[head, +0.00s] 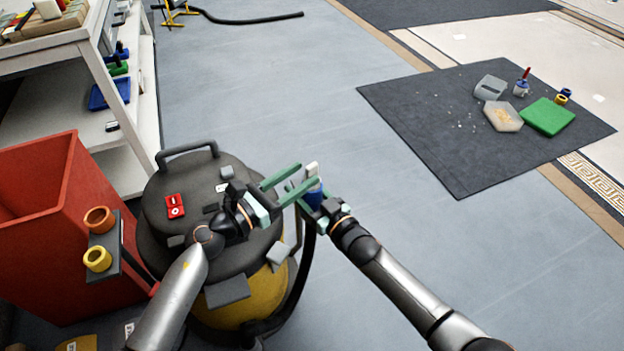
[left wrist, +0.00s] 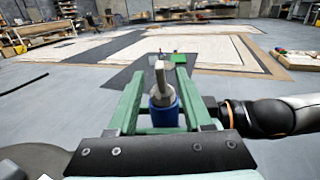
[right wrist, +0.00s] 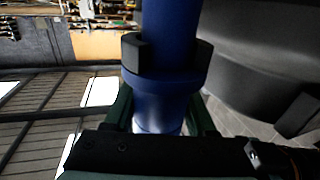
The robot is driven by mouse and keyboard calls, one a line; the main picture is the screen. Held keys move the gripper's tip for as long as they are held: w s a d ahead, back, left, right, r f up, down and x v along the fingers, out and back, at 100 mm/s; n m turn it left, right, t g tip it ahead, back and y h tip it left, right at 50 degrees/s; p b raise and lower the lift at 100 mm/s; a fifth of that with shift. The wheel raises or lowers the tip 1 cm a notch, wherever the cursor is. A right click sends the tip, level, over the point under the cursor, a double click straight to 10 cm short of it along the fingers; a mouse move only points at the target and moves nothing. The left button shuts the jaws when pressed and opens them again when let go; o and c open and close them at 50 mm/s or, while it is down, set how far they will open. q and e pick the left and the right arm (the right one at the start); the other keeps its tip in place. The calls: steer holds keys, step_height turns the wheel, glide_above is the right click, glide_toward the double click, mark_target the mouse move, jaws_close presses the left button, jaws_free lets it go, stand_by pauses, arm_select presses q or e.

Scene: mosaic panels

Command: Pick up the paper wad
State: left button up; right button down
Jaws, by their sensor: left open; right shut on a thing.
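I cannot make out a paper wad for certain. My right gripper (head: 315,205) is shut on a blue cylindrical piece (head: 313,193), which seems to be the end of a black hose. The blue piece fills the middle of the right wrist view (right wrist: 165,100). A pale, narrow tip (head: 312,169) stands up from it; in the left wrist view the tip (left wrist: 161,78) shows between the fingers of my left gripper (left wrist: 158,95). My left gripper is open, its fingers pointing toward the tip. I cannot tell whether they touch it.
A black-and-yellow vacuum canister (head: 238,312) stands below my grippers, beside a red bin (head: 45,215). A white shelf (head: 142,90) is at the left. A dark mat (head: 410,105) at the right bears trays, a green lid (head: 548,116) and small pale bits. The floor between is clear.

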mark_target(317, 166)
arm_select(q)
steer(key=x, duration=0.6)
steer(key=shift+w+d, duration=0.15)
steer(key=shift+w, duration=0.05)
steer(key=shift+c, duration=0.3)
jaws_close()
